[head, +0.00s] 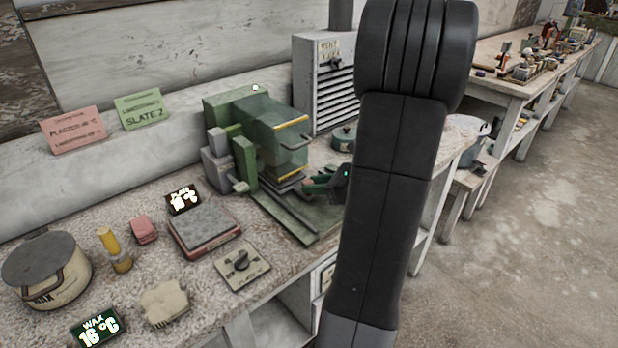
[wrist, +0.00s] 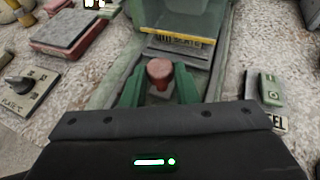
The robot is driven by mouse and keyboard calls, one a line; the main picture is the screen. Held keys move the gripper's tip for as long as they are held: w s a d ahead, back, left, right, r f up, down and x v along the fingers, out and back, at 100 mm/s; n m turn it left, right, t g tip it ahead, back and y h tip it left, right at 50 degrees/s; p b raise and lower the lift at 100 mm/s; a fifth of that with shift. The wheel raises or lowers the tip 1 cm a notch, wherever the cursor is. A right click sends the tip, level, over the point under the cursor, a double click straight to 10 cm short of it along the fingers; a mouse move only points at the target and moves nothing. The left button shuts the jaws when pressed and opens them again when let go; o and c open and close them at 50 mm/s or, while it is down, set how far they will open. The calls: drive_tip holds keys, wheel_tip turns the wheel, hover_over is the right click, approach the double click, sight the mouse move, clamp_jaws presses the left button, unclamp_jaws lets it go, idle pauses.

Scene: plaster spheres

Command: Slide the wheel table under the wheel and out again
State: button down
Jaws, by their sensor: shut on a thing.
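The green wheel machine (head: 268,135) stands on the bench, with a yellow-edged hood over its front. It also shows at the top of the wrist view (wrist: 180,18). The wheel itself is hidden under the hood. The wheel table (wrist: 178,57), a grey plate between rails, lies low at the front of the machine, partly under the yellow edge. My gripper (wrist: 160,88) has green fingers shut on a reddish knob (wrist: 159,72) at the near end of the table. In the head view my gripper (head: 318,183) is at the machine's front, partly behind my dark arm.
A hot plate (head: 203,231), a dial plate (head: 242,263), a pink block (head: 144,229), a yellow-handled tool (head: 113,250), a cloth (head: 164,303) and a wax pot (head: 47,272) stand left of the machine. A green switch box (wrist: 266,86) is close on the right.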

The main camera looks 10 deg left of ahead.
drive_tip(key=s+d+p, duration=0.2)
drive_tip(key=s+d, duration=0.6)
drive_tip(key=d, duration=0.2)
drive_tip(key=shift+d, duration=0.15)
drive_tip(key=shift+f, duration=0.1)
drive_tip(key=c, duration=1.4)
unclamp_jaws()
drive_tip(key=shift+s, duration=0.1)
drive_tip(key=shift+o, duration=1.3)
drive_tip(key=shift+d, duration=0.2)
drive_tip(key=p+v, duration=0.1)
drive_tip(key=v, duration=1.2)
drive_tip(key=shift+s+d+r, duration=0.15)
drive_tip(key=shift+d+r, duration=0.1)
drive_tip(key=shift+r, duration=0.05)
